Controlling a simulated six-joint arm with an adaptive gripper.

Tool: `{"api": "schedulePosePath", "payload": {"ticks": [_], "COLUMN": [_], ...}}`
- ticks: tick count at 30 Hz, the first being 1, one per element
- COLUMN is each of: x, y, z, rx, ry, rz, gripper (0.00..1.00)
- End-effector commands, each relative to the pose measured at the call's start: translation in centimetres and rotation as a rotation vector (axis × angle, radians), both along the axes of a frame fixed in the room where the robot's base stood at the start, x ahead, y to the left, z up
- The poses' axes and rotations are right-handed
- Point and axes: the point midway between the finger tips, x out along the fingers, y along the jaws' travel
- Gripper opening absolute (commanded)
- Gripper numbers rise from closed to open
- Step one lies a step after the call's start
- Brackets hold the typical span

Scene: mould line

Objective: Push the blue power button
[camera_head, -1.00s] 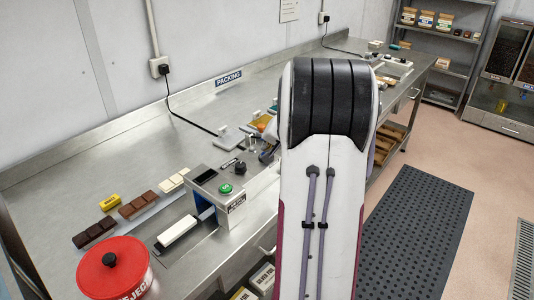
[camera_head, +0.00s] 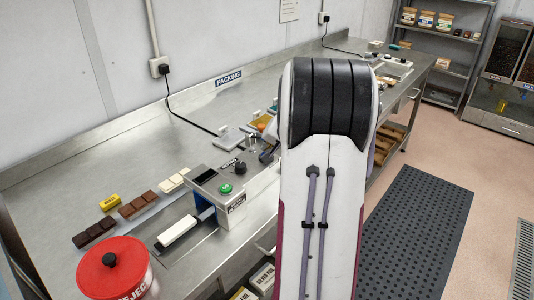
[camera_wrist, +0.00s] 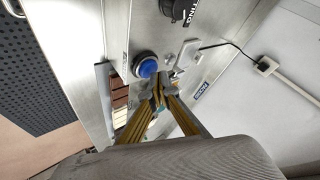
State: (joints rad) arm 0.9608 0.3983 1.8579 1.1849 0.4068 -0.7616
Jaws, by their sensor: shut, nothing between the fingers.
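The blue power button (camera_wrist: 146,67) is a round, domed blue cap in a dark ring on a metal panel, in the wrist view. My gripper (camera_wrist: 158,90) is shut and empty, its grey fingertips together just below and to the right of the button in that picture. A small gap shows between the tips and the cap, but I cannot tell how far apart they are in depth. In the head view my own arm hides the button and the gripper.
A green button (camera_head: 225,189) sits on a metal box on the steel bench (camera_head: 130,165). Chocolate bars (camera_head: 138,204) and a red-lidded tub (camera_head: 113,268) are at the left. In the wrist view a dark round knob (camera_wrist: 180,10) is above the button and a cable runs at right.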

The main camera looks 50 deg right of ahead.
Motion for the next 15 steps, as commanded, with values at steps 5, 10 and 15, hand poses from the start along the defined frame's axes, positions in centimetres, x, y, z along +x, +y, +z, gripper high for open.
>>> {"api": "schedulePosePath", "payload": {"ticks": [5, 10, 15], "x": [-0.01, -0.01, -0.01], "y": [0.01, 0.01, 0.02], "z": [-0.14, -0.57, -0.93], "rx": [0.000, 0.001, 0.001], "ry": [0.000, 0.000, 0.000], "rz": [0.000, 0.000, 0.000], "gripper": [0.00, 0.00, 0.00]}}
